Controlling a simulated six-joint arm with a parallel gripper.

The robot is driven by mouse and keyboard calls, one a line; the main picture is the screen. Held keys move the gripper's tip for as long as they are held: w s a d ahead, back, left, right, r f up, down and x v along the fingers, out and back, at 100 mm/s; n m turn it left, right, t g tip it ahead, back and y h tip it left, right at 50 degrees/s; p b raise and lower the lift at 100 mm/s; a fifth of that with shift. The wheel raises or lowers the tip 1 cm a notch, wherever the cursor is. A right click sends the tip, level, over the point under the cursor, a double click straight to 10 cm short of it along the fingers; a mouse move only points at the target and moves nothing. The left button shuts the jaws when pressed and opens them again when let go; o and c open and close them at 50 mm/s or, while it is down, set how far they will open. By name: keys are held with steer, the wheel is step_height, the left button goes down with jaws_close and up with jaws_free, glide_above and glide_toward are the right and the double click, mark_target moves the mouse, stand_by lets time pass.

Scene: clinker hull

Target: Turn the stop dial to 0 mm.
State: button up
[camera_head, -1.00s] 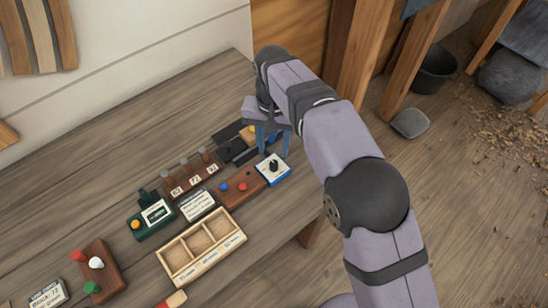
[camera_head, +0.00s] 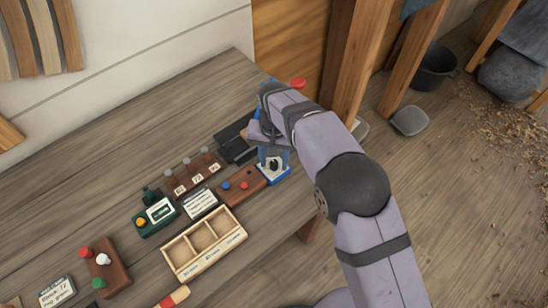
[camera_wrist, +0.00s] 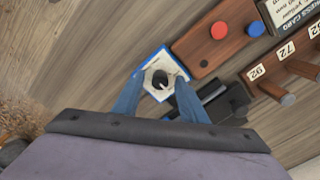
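The stop dial is a black round knob (camera_wrist: 160,78) with a pale pointer line on a white plate with a blue border (camera_wrist: 147,69); in the head view its plate (camera_head: 284,172) sits at the right end of the row of devices. The scale marks are too small to read. My gripper (camera_head: 273,158) points down over the dial with its blue fingers open. In the wrist view my gripper (camera_wrist: 159,82) has one fingertip on each side of the knob, with visible gaps. I cannot tell how far the tips are above the plate.
A wooden block with red and blue buttons (camera_wrist: 233,36) adjoins the plate. Beside it are a rack with number tags (camera_head: 195,175), a dark device (camera_wrist: 218,103), a green box (camera_head: 155,215) and a divided wooden tray (camera_head: 205,243). A red knob (camera_head: 298,83) shows behind my arm.

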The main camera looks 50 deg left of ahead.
jaws_close()
steer(key=shift+n, duration=0.4)
steer(key=n+b, duration=0.1)
steer(key=n, duration=1)
steer(key=shift+r+b, duration=0.1)
steer(key=shift+b, duration=0.25)
steer(key=shift+a, duration=0.1)
jaws_free()
